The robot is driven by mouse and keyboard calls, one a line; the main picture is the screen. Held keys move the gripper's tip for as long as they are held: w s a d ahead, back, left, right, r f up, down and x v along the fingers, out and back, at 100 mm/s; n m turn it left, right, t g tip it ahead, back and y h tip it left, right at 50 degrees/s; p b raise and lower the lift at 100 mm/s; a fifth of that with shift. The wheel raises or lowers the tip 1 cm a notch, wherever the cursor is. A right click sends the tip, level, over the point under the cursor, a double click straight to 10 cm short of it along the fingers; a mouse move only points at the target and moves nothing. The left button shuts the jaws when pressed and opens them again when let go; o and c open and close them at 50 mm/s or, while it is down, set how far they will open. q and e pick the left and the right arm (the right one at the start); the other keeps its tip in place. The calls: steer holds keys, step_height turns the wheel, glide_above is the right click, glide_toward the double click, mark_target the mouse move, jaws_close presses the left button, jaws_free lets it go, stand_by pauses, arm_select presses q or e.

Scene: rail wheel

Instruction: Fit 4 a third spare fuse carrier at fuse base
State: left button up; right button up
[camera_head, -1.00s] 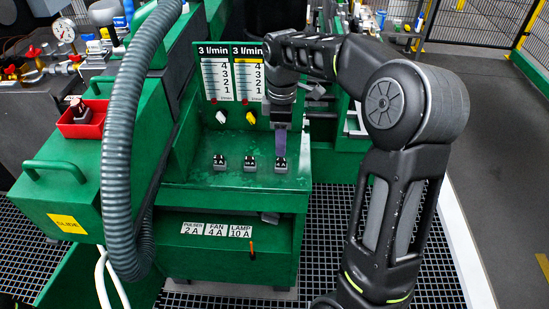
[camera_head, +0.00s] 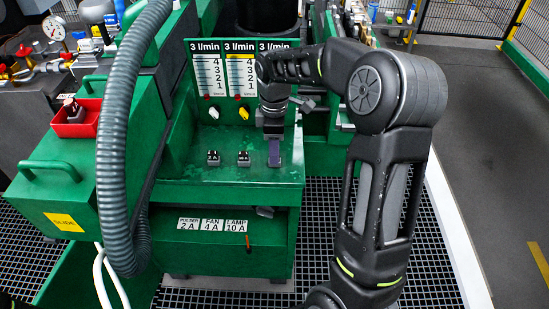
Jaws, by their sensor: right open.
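A row of small dark fuse carriers with white labels stands on the green bench: a left one (camera_head: 213,157) reading 2 A and a middle one (camera_head: 243,158) whose label is hard to read. My right gripper (camera_head: 274,160) points down at the right end of this row, its purple-grey fingers covering the third carrier's place. It is open; whether that carrier is between the fingers cannot be seen. A dark carrier (camera_head: 70,105) sits in the red bin (camera_head: 77,128) on the green cabinet at left. My left gripper is not in view.
A thick grey hose (camera_head: 113,150) arcs at left. Floor at right is free.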

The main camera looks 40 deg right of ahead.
steer(key=shift+f, duration=1.5)
jaws_close()
